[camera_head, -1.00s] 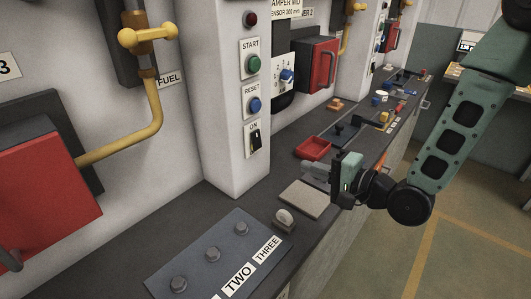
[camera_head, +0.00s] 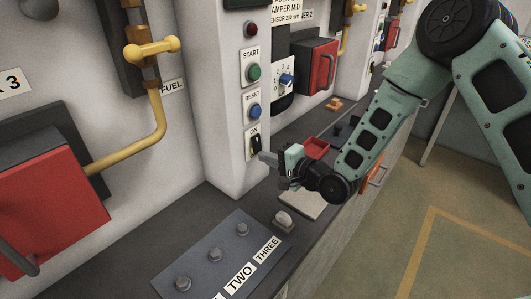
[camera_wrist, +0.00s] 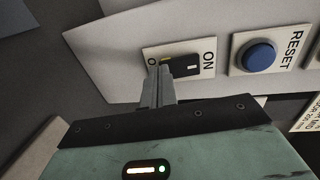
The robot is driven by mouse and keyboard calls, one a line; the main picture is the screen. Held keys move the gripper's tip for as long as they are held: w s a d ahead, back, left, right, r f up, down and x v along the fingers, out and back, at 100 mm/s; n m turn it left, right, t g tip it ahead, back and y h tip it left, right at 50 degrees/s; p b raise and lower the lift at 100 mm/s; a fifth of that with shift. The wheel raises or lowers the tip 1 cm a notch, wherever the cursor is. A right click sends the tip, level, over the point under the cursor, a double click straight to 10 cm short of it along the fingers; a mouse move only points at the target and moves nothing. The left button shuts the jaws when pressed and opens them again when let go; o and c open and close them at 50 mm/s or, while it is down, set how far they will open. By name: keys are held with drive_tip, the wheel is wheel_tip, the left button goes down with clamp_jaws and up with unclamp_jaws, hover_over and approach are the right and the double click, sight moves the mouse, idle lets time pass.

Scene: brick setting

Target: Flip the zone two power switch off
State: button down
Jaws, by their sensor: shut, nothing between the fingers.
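The black power switch (camera_head: 256,144) sits on a white plate marked ON, low on the pale control column. In the wrist view the switch (camera_wrist: 184,65) lies on its plate between the ON and O marks. My gripper (camera_head: 264,156) is shut and empty, with its fingertips right at the switch plate. In the wrist view the closed fingertips (camera_wrist: 165,69) overlap the O end of the switch and hide part of it. I cannot tell whether they touch it.
Above the switch are a blue RESET button (camera_head: 254,111) and a green START button (camera_head: 254,72). A red tray (camera_head: 316,147) and a flat beige block (camera_head: 304,204) lie on the dark counter. A grey panel labelled TWO and THREE (camera_head: 225,252) is in front.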

drive_tip(key=shift+w+a+f, duration=0.1)
drive_tip(key=shift+w+a, duration=0.2)
drive_tip(key=shift+w+a+f+b, duration=0.15)
drive_tip(key=shift+f+b, duration=0.25)
drive_tip(key=shift+b, duration=0.6)
drive_tip(key=shift+r+t+y, duration=0.2)
drive_tip(key=shift+t+y, duration=0.1)
drive_tip(key=shift+a+r, duration=0.1)
